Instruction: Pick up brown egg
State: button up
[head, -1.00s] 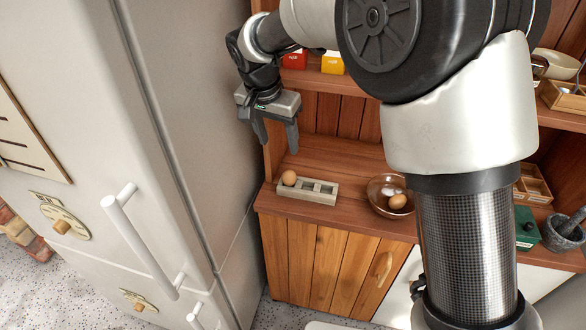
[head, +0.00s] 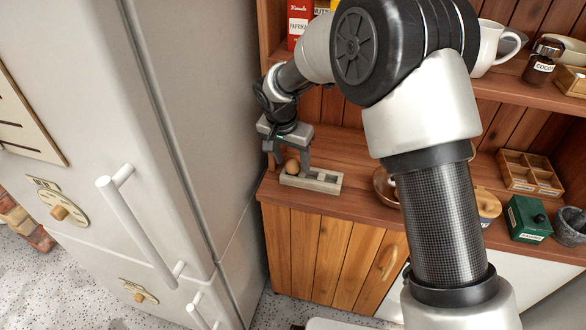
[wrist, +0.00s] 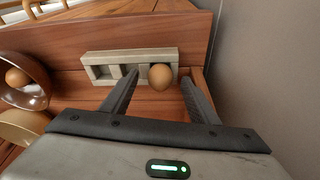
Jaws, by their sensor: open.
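A brown egg (head: 292,167) sits in the left end of a pale egg holder (head: 322,182) on the wooden counter. My gripper (head: 289,164) is lowered over it, open, with a finger on either side of the egg. In the wrist view the egg (wrist: 161,76) shows between the two fingertips (wrist: 160,78), with a gap to each. The holder (wrist: 103,58) has empty compartments beside the egg. Whether the fingers reach down level with the egg's middle is hard to tell.
A brown bowl (wrist: 30,88) with another brown egg (wrist: 16,77) stands beside the holder, mostly hidden by my arm in the head view. The tall fridge (head: 190,120) is close on the left. A shelf (head: 520,92) runs above the counter (head: 350,155).

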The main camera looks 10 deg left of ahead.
jog(key=shift+w+f, duration=0.1)
jog(key=shift+f, duration=0.3)
jog(key=c, duration=0.8)
jog(key=shift+o, duration=0.2)
jog(key=shift+r, duration=0.1)
